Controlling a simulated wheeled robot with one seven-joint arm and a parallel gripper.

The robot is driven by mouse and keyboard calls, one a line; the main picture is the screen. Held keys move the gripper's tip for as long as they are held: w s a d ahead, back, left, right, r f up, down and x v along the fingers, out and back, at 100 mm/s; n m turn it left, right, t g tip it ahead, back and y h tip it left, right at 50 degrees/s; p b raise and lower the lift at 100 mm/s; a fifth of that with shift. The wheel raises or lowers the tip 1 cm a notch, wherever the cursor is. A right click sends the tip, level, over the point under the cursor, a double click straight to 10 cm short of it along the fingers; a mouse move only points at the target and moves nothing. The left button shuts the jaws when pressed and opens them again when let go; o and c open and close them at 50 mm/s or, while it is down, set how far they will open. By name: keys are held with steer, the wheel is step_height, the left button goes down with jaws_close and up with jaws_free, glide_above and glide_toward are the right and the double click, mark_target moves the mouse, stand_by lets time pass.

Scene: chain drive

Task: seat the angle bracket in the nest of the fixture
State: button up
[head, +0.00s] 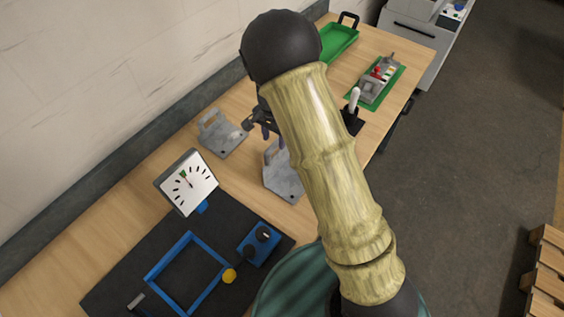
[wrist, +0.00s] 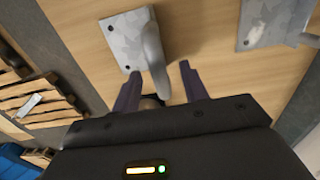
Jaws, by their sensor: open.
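Two similar grey, mottled metal angle brackets lie on the wooden bench, each with a flat plate and an upright loop-like flange. The right one (head: 284,182) is partly behind my arm; the left one (head: 222,138) is nearer the wall. My gripper (head: 268,134) is open, over the right bracket. In the wrist view that bracket's flange (wrist: 153,52) stands just beyond and between my open fingertips (wrist: 157,84), with no clear contact. The other bracket (wrist: 268,24) is at upper right there. A grey block with red parts (head: 371,87), apparently the fixture, sits on a green mat; its nest is unclear.
A dial gauge (head: 188,182) stands by a black mat (head: 120,283) with a blue frame (head: 160,267) and blue knob box (head: 259,243). A white-handled tool (head: 353,99) stands between brackets and fixture. A green tray (head: 338,43) is at the back.

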mark_target(276, 154)
steer(key=shift+f, duration=0.9)
steer(key=shift+d+f+p, duration=0.15)
steer(key=shift+f+p, duration=0.35)
steer(key=shift+p, duration=0.15)
steer(key=shift+w+d+f+p, duration=0.1)
steer(key=shift+f+p, duration=0.75)
steer(key=shift+f, duration=1.2)
steer(key=shift+c, duration=0.2)
jaws_close()
